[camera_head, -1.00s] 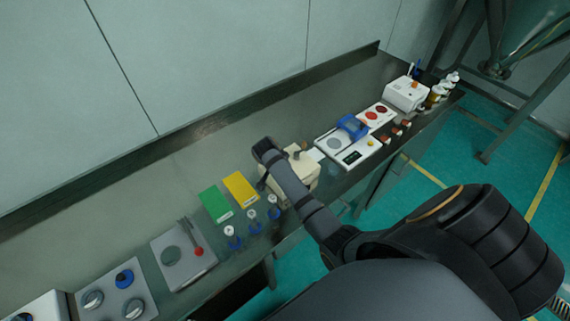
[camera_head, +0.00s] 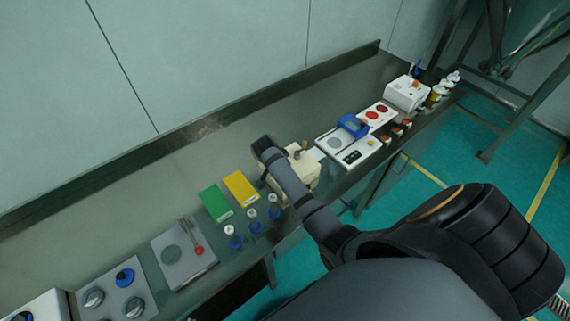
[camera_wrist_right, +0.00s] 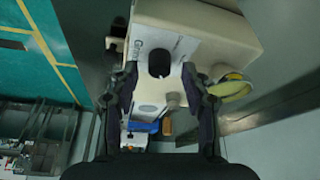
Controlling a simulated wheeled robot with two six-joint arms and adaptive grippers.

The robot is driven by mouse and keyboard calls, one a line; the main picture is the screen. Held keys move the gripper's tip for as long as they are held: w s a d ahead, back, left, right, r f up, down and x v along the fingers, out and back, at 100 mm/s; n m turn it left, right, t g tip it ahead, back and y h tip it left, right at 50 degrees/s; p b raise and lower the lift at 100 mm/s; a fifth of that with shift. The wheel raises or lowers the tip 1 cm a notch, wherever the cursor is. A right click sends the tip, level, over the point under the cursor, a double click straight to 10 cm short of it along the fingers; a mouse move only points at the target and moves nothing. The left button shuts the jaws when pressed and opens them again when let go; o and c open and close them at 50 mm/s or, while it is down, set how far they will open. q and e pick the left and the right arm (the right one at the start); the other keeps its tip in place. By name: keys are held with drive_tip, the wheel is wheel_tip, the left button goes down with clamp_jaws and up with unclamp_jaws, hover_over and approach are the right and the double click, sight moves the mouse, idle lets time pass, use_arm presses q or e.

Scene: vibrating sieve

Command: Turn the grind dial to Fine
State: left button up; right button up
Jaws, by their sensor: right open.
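The grinder is a cream box (camera_head: 303,172) on the bench, partly hidden behind my right arm in the head view. In the right wrist view its cream housing (camera_wrist_right: 215,35) fills the top middle. The grind dial (camera_wrist_right: 158,63) shows there as a dark round shape on a pale face with partly readable lettering. My right gripper (camera_wrist_right: 160,82) is open, with one finger on each side of the dial in the picture. I cannot tell whether the fingers touch it. The dial's pointer and setting are not readable. My left gripper is not in view.
A yellow-rimmed round thing (camera_wrist_right: 232,86) lies beside the right finger. The bench's wall side is mostly clear.

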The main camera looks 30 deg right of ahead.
drive_tip(key=v, duration=1.1)
drive_tip(key=shift+r, duration=0.2)
drive_tip(key=shift+s, duration=0.1)
